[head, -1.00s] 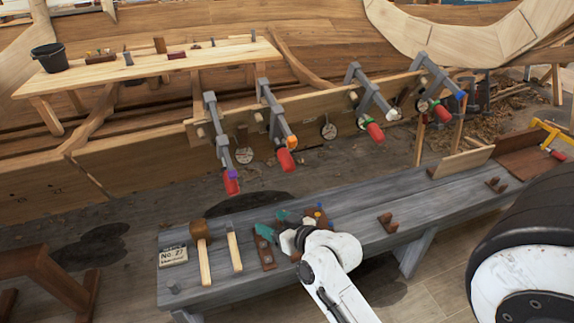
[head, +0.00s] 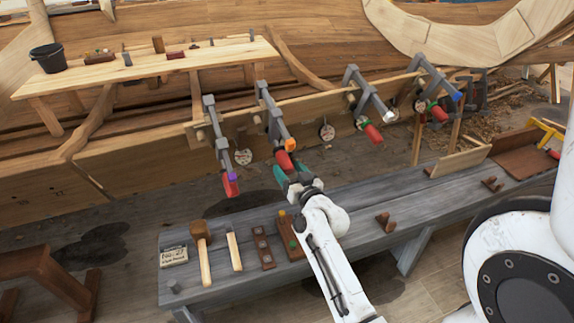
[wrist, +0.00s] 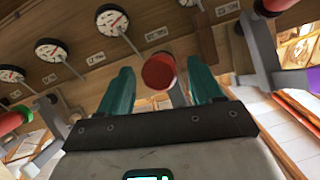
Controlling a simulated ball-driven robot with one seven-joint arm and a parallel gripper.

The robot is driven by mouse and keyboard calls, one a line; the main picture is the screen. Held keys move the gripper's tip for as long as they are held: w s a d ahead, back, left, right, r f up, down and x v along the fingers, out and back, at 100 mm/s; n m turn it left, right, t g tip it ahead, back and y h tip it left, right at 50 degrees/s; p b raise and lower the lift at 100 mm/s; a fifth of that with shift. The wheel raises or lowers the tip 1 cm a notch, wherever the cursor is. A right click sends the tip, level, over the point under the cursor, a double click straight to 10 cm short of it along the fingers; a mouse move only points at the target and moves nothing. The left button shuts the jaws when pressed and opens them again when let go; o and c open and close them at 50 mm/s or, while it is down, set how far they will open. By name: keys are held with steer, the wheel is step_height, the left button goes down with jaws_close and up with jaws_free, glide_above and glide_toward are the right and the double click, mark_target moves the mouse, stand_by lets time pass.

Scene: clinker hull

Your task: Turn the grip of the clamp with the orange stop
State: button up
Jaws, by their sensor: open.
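The clamp with the orange stop (head: 291,145) is second from the left on the hull plank. Its red grip (head: 284,162) hangs at its lower end, pointing towards me. My gripper (head: 289,178) is just below and in front of this grip, with teal fingers apart. In the wrist view the round end of the red grip (wrist: 158,71) shows between the two open fingers, with gaps on both sides. I cannot tell how far the fingers reach along it. The clamp's orange stop is hidden in the wrist view.
Similar clamps have a purple stop (head: 231,176) at left, and a white stop (head: 391,115) and blue stop (head: 456,97) at right. Round dials (head: 243,157) hang near them. The grey bench (head: 350,195) below holds a mallet (head: 202,240) and other items.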

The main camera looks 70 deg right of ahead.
steer(key=shift+x, duration=0.95)
steer(key=c, duration=1)
steer(key=shift+f, duration=0.1)
steer(key=shift+f+b, duration=0.15)
steer(key=shift+b, duration=0.6)
